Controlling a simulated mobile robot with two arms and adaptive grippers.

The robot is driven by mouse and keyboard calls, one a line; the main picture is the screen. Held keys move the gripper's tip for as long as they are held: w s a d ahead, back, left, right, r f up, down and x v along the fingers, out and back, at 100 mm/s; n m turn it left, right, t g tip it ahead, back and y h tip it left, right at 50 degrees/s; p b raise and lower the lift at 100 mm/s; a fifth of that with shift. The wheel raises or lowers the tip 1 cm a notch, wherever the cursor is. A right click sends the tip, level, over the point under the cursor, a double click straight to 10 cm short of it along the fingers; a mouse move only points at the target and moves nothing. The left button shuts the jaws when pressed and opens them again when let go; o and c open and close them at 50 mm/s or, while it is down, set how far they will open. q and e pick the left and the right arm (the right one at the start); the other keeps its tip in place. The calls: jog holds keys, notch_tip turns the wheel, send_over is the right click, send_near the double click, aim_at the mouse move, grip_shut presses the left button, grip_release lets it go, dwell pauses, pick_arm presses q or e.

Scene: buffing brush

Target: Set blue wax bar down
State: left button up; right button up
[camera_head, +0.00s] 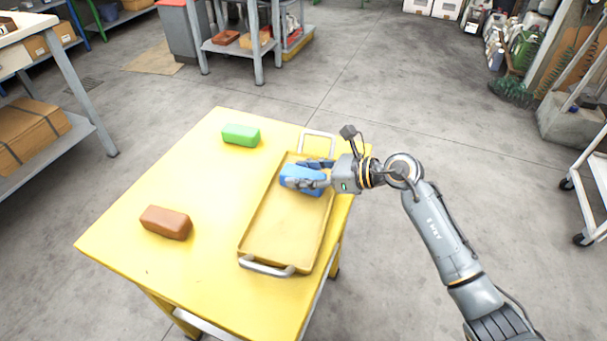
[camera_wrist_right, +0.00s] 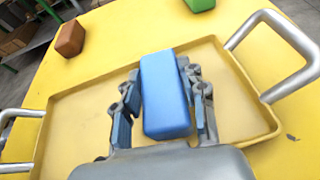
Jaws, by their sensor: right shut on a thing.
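The blue wax bar (camera_head: 302,179) is between the fingers of my right gripper (camera_head: 314,177), over the far half of the yellow tray (camera_head: 284,233). In the right wrist view the blue bar (camera_wrist_right: 165,95) lies lengthwise between the two fingers (camera_wrist_right: 163,100), with the tray (camera_wrist_right: 75,125) behind it. My right gripper is shut on the bar. I cannot tell whether the bar touches the tray floor. My left gripper is not in view.
A green bar (camera_head: 240,135) and a brown bar (camera_head: 166,222) lie on the yellow table (camera_head: 205,270), left of the tray. The tray has metal handles at both ends. The table between the two loose bars is clear.

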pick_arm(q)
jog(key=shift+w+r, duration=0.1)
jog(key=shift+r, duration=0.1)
pick_arm(e)
jog(key=o, duration=1.3)
jog(key=shift+f, duration=0.1)
jog(key=shift+c, duration=0.2)
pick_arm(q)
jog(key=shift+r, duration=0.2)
